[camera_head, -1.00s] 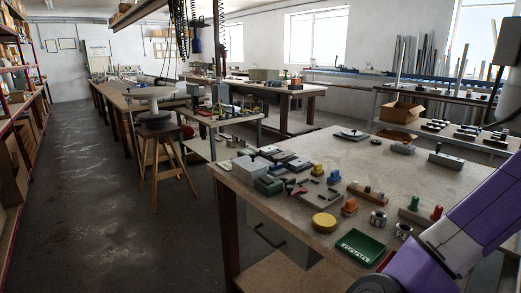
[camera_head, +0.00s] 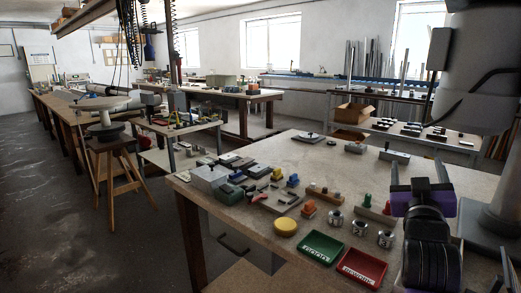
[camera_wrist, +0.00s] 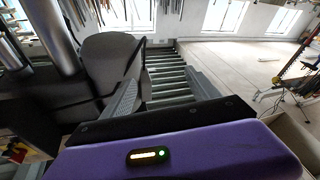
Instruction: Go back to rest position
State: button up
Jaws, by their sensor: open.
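My gripper (camera_head: 420,178) is at the right in the head view, above the right part of the wooden workbench (camera_head: 330,153). It points upward, with its two fingers apart and nothing visible between them. Its body is purple and black. In the wrist view, the purple housing with a small lit indicator fills the bottom, and a grey finger (camera_wrist: 124,100) stands up from it.
The bench holds a green tray (camera_head: 322,248), a red tray (camera_head: 361,268), a yellow round part (camera_head: 285,227) and several small metal and coloured parts. A wooden stool (camera_head: 115,175) stands left of it. The floor at far left is clear.

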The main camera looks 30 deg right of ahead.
jog(key=s+a+f+n+t+y, duration=0.2)
jog(key=a+f+n+y, duration=0.15)
jog(key=a, duration=0.35)
jog(key=s+a+f+n+t+y+p, duration=0.1)
jog(key=s+a+f+n+t+y, duration=0.15)
jog(key=a+f+y, duration=0.4)
jog(key=s+a+f+n+t+y, duration=0.1)
jog(key=a+f+n+t, duration=0.15)
jog(key=a, duration=0.55)
jog(key=s+a+f+g+y, duration=0.1)
jog(key=s+a+f, duration=0.3)
jog(key=s, duration=0.4)
jog(key=s+a+f+m+g+y+p, duration=0.1)
jog(key=s+a+f, duration=0.3)
jog(key=s, duration=0.4)
jog(key=s+a+f+g+y+p, duration=0.1)
jog(key=s+a+f+g+y, duration=0.2)
jog(key=s+a, duration=0.3)
jog(key=shift+s+a+f+m, duration=0.35)
jog(key=shift+s+f, duration=0.1)
jog(key=shift+s, duration=0.75)
